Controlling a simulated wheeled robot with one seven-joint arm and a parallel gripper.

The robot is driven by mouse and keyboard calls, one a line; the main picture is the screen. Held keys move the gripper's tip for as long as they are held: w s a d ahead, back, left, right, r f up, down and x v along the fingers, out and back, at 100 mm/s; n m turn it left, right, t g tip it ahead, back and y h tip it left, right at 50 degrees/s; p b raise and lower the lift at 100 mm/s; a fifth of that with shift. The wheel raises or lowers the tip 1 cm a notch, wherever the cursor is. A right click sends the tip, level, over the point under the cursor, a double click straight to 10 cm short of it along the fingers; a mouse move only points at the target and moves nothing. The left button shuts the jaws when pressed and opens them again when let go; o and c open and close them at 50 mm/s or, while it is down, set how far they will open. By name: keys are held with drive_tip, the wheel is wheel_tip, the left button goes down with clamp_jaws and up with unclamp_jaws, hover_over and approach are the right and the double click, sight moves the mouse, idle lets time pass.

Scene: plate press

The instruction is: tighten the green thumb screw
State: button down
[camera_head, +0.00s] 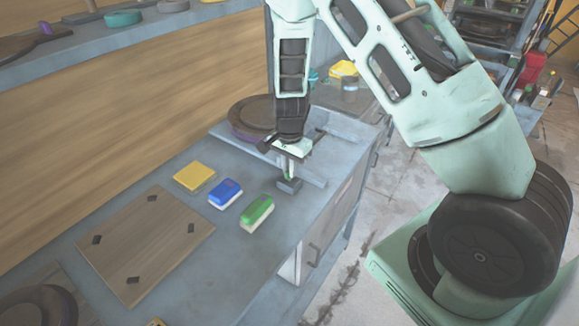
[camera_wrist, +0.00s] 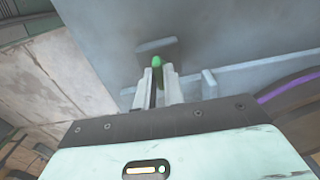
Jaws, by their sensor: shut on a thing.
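The green thumb screw (camera_wrist: 157,62) shows between my fingertips in the wrist view, with its rounded green end uppermost in the picture. My gripper (camera_wrist: 156,78) is shut on it. In the head view my gripper (camera_head: 289,176) points down over a small dark grey block (camera_head: 290,186) near the right part of the bench. The screw cannot be made out there, as the fingers hide it. I cannot tell how far the screw is turned in.
Yellow (camera_head: 194,177), blue (camera_head: 225,194) and green (camera_head: 257,213) blocks lie left of my gripper on the bench (camera_head: 215,270). A wooden board (camera_head: 146,243) lies further left. A dark round plate (camera_head: 252,115) stands behind my gripper. The bench's front edge is close to the right.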

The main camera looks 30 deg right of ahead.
drive_tip(key=shift+r, duration=0.1)
drive_tip(key=c, duration=1.5)
unclamp_jaws()
wheel_tip(320, 180, up, 17)
drive_tip(key=b, duration=0.1)
drive_tip(key=shift+r+b, duration=0.15)
drive_tip(key=shift+b, duration=0.15)
drive_tip(key=s+a+r+n+y, duration=0.1)
drive_tip(key=s+a+r+n, duration=0.1)
drive_tip(key=s+a+n, duration=1.5)
drive_tip(key=s, duration=0.3)
drive_tip(key=s+a+n, duration=0.2)
drive_tip(key=s+n, duration=0.2)
drive_tip(key=s, duration=0.3)
drive_tip(key=shift+s+a+r, duration=0.15)
drive_tip(key=shift+s+a, duration=0.1)
drive_tip(key=shift+a, duration=0.15)
